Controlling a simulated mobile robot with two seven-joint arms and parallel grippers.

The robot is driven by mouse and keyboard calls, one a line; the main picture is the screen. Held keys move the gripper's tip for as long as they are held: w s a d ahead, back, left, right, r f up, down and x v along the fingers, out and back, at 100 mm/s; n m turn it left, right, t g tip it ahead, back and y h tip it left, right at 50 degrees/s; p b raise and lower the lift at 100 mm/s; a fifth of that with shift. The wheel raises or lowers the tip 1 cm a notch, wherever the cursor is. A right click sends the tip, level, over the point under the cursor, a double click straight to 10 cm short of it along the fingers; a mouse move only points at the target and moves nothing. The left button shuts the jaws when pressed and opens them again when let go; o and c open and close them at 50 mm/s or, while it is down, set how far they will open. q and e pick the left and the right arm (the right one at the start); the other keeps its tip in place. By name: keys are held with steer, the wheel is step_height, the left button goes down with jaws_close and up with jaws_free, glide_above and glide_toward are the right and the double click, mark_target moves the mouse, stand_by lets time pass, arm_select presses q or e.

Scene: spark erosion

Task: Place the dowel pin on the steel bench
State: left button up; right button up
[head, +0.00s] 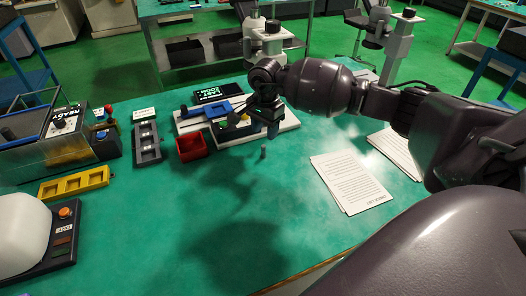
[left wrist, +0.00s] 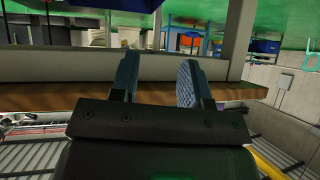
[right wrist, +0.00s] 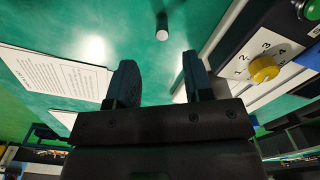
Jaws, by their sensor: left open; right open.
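The dowel pin (head: 263,151) is a small grey cylinder standing upright on the green-topped bench (head: 215,220), just in front of the white-based fixture. It also shows in the right wrist view (right wrist: 162,27), beyond and between the fingertips, clear of them. My right gripper (head: 268,128) is above and slightly behind the pin in the head view, open and empty; its fingers show apart in the right wrist view (right wrist: 158,75). My left gripper (left wrist: 158,78) is open and empty, seen only in its wrist view, facing a wooden-edged surface.
A red bin (head: 192,147), a dark tray (head: 147,145) and a yellow tray (head: 74,184) lie left of the pin. Printed sheets (head: 350,183) lie to the right. A fixture with a yellow knob (right wrist: 264,69) is close to the right gripper. The bench's front middle is clear.

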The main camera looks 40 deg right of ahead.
mark_target(263, 146)
steer(key=f, duration=0.7)
steer(key=shift+w+a+f+b, duration=0.1)
steer(key=shift+a+f+b, duration=0.1)
steer(key=shift+f+b, duration=0.15)
jaws_close()
